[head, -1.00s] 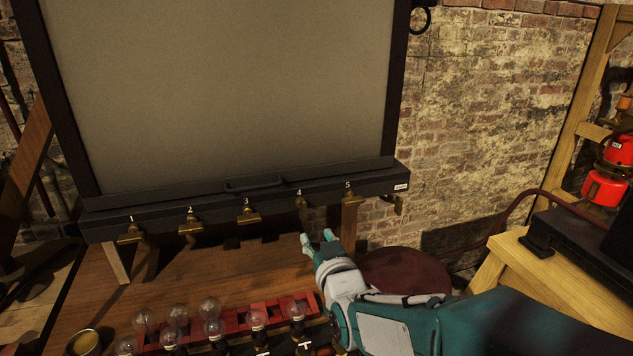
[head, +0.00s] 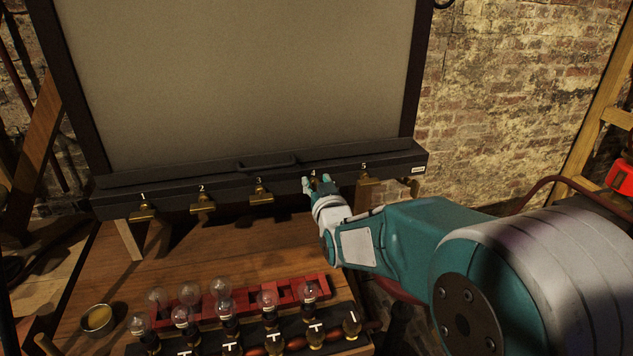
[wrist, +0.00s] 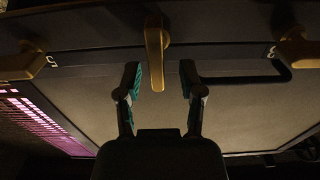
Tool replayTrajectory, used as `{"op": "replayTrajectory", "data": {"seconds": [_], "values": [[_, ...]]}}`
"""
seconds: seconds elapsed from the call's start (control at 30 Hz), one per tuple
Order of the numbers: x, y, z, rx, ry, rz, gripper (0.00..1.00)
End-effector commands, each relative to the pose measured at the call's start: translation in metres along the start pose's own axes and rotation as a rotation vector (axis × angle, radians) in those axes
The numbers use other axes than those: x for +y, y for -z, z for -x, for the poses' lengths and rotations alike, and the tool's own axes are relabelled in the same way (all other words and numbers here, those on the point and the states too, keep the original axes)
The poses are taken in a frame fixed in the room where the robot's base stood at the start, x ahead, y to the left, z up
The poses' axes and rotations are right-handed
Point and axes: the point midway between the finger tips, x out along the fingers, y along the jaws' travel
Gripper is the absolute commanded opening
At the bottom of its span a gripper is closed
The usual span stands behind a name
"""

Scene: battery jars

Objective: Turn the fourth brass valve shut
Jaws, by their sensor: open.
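The fourth brass valve (head: 314,178) is on the dark rail below the big grey panel, mostly hidden behind my gripper in the head view. In the wrist view its brass lever (wrist: 155,50) points along my gripper's fingers, while the neighbouring levers look turned differently. My gripper (head: 316,184) is at this valve with its two fingers apart. In the wrist view, the lever's end is between the spread fingertips of my gripper (wrist: 160,78), nearer the left one. I see gaps at both sides and no clear contact.
The third valve (head: 261,193) and fifth valve (head: 366,180) flank it; two more valves are further left. Below, glass bulbs (head: 221,287) stand by a red rack (head: 252,297) on the wooden table (head: 150,275). A small bowl (head: 97,318) sits at left.

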Motion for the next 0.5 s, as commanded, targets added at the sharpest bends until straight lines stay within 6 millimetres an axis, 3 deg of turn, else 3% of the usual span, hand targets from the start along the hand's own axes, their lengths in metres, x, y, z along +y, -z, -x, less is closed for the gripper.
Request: {"op": "replayTrajectory", "data": {"seconds": [0.27, 0.3, 0.4, 0.5], "values": [[-0.0002, 0.0005, -0.0031, 0.001, 0.0, 0.0, 0.5], [-0.0003, 0.0004, -0.0031, 0.001, 0.0, 0.0, 0.46], [-0.0006, 0.0001, -0.0033, 0.001, 0.0, 0.001, 0.01], [-0.0007, 0.0001, -0.0032, 0.001, 0.0, 0.001, 0.0]]}}
